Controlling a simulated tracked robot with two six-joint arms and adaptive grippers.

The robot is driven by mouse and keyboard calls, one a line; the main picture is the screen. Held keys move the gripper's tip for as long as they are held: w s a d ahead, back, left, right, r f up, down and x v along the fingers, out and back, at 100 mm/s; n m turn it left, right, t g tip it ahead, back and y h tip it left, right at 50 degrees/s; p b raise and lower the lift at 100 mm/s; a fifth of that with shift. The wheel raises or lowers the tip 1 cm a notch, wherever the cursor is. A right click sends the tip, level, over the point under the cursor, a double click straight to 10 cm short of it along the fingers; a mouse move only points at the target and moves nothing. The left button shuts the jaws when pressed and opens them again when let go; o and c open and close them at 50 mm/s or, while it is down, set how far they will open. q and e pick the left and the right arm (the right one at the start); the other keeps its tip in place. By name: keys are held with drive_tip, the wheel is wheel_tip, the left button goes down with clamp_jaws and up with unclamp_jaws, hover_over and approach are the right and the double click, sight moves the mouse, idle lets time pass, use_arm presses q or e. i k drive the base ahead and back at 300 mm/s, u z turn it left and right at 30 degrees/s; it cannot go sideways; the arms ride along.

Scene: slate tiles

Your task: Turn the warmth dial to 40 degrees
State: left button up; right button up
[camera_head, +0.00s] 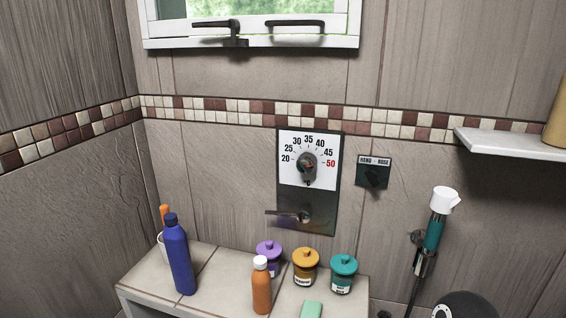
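The warmth dial (307,163) is a dark round knob on a white scale plate (291,178), fixed to a dark panel on the back wall. The scale runs clockwise from 20 at the left, over 35 at the top, to a red 50 at the right. A small reddish mark shows on the right side of the knob, near the 50. The knob is too small to read its setting surely. The number 40 (320,147) is at the upper right of the scale. Neither of my grippers shows, and nothing touches the dial.
A lever (294,217) sits below the dial, and a hand-rose switch (374,178) to its right. A tiled ledge (222,286) below holds several bottles and jars. A hand shower (436,228) hangs at the right, under a white shelf (510,143). The space before the dial is clear.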

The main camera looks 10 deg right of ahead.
sight(307, 163)
drive_tip(key=u, duration=0.1)
drive_tip(key=k, duration=1.45)
drive_tip(key=z, duration=0.35)
drive_tip(key=i, duration=1)
drive_tip(key=u, duration=0.05)
